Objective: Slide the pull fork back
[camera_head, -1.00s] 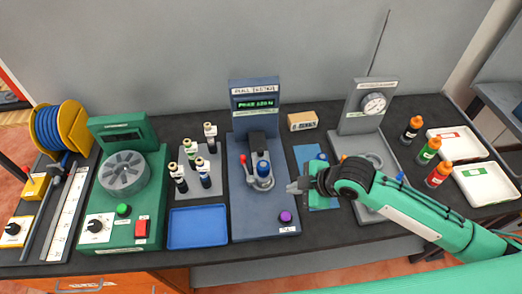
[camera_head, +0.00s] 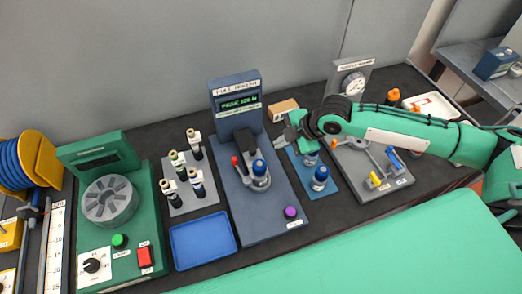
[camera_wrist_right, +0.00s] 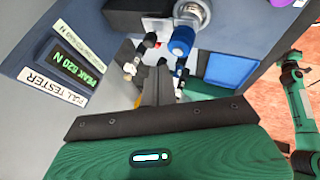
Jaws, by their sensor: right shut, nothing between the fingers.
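The blue-grey pull tester (camera_head: 272,214) stands in the middle of the bench, with a lit peak reading on its display (camera_head: 239,104). A blue-capped vial (camera_head: 259,168) sits in its metal holder, beside a red-knobbed lever (camera_head: 235,160). A dark block (camera_head: 247,139) is behind the vial; I cannot clearly make out the pull fork. My right gripper (camera_head: 280,142) is shut and empty, above the tester's right edge. In the right wrist view the shut fingers (camera_wrist_right: 157,78) point towards the tester, with the blue cap (camera_wrist_right: 181,40) beyond them. My left gripper does not show.
A blue pad (camera_head: 326,190) with blue-capped vials is right of the tester, and a cardboard box (camera_head: 283,110) behind. A blue tray (camera_head: 203,241) and a vial rack (camera_head: 202,199) lie left. A gauge stand (camera_head: 358,195) is further right.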

